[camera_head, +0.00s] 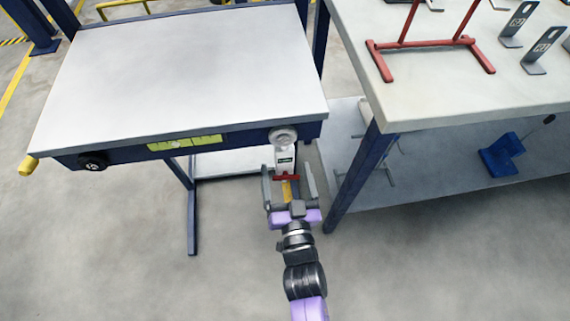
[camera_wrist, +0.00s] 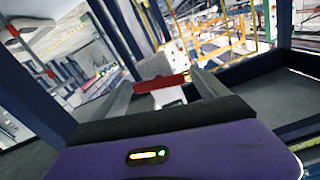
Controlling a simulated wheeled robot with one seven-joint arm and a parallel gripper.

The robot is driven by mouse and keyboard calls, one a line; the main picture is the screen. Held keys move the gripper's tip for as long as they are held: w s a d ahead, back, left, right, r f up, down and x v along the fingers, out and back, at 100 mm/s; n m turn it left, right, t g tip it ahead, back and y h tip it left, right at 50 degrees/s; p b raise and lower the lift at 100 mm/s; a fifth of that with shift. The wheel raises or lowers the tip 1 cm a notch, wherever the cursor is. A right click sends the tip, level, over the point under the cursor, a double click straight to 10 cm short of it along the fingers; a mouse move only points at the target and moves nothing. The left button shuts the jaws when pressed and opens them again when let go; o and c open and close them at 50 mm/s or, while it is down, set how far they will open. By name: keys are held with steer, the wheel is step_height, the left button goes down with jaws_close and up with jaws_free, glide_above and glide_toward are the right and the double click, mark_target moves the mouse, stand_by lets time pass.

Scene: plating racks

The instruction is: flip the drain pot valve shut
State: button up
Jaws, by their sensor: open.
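The red bar (camera_wrist: 161,83) also shows in the wrist view, in front of a grey rounded part. My gripper (camera_head: 288,172) is open, its fingers on either side of the pot's lower end and red bar. In the wrist view my gripper (camera_wrist: 161,84) straddles the bar; I cannot tell whether it touches.
The grey-topped bench (camera_head: 180,75) carries a black knob (camera_head: 93,162), a yellow-green panel (camera_head: 185,143) and a yellow handle (camera_head: 28,165) along its front. A table (camera_head: 450,95) with a red rack (camera_head: 430,43) stands close at right, its blue leg (camera_head: 352,180) near my gripper. Front floor is clear.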

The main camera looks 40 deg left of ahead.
mark_target(287, 178)
steer(key=shift+x, duration=1.25)
steer(key=c, duration=1.4)
steer(key=shift+n, duration=1.4)
steer(key=o, duration=1.4)
steer(key=shift+p+v, duration=0.75)
steer(key=shift+v, duration=3.2)
